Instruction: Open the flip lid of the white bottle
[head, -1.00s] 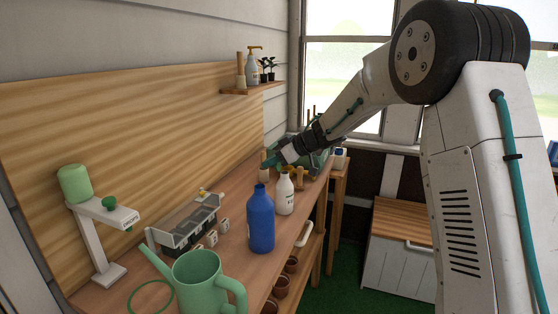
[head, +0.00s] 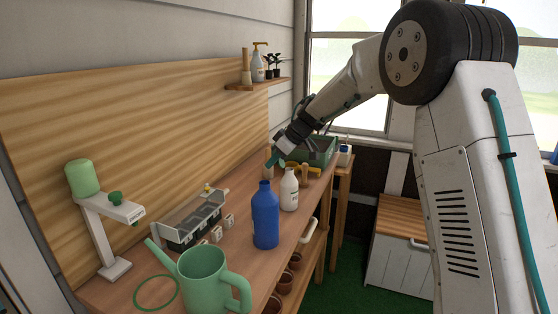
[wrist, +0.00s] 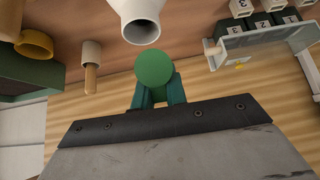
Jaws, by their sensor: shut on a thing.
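The white bottle (head: 289,190) stands upright on the wooden bench, just behind and right of the blue bottle. In the wrist view, the white bottle (wrist: 137,12) shows at the top, its neck toward the camera with a grey round end. My gripper (head: 271,160) is above the bench, a little left of the white bottle's top. In the wrist view, the teal fingers of my gripper (wrist: 155,88) are shut on a green round piece (wrist: 153,68) close to the bottle's neck. I cannot tell whether that piece is joined to the bottle; a flip lid is not clearly seen.
The blue bottle (head: 265,218) and a green watering can (head: 202,280) stand nearer on the bench. A clear-sided tray (head: 190,225) with small blocks is left. Wooden-handled things (head: 302,168) and a green crate (head: 318,150) are behind. The wooden back panel (head: 130,125) borders the bench.

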